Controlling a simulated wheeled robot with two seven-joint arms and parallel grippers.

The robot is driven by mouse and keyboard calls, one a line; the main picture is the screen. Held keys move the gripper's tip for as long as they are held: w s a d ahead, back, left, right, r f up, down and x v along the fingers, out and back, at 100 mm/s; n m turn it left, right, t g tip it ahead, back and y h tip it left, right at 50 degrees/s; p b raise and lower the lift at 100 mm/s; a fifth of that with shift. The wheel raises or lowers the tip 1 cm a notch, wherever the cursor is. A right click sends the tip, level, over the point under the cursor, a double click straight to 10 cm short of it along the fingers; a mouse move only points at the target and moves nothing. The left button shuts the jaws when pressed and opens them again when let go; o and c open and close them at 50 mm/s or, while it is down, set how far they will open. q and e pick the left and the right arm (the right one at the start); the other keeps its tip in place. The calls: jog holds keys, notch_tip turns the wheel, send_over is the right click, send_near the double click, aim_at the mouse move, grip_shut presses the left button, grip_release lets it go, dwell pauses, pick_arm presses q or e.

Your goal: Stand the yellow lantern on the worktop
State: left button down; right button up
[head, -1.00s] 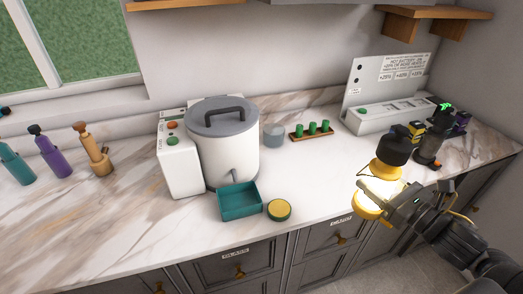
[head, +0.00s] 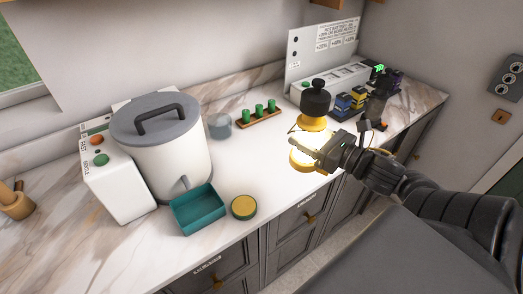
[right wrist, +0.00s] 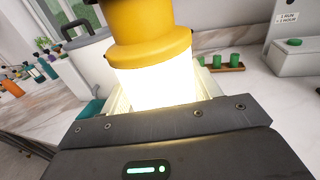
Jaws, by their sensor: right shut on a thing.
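My right gripper (head: 306,149) is shut around the glowing middle, reaching in from the right. In the right wrist view the lantern's yellow collar (right wrist: 150,40) and white glowing body stand between the fingers; the base is hidden there. My left gripper is not in view.
A teal tray (head: 200,210) and a round yellow-topped tin (head: 244,207) lie near the front edge. A charging unit (head: 335,78) and dark devices (head: 378,100) stand at the back right.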

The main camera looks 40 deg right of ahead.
jog(key=w+f+b, duration=0.2)
jog(key=w+f, duration=0.2)
jog(key=w+f+b, duration=0.2)
jog(key=w+f, duration=0.2)
jog(key=w+a+f+b, duration=0.1)
jog(key=w+f+b, duration=0.1)
jog(key=w+f, duration=0.2)
jog(key=shift+w+f+b, duration=0.1)
jog(key=shift+w+b, duration=0.05)
jog(key=shift+b, duration=0.2)
jog(key=o, duration=0.9)
jog(key=shift+f, duration=0.25)
jog(key=o, duration=0.5)
jog(key=shift+r, duration=0.1)
jog(key=shift+r, duration=0.1)
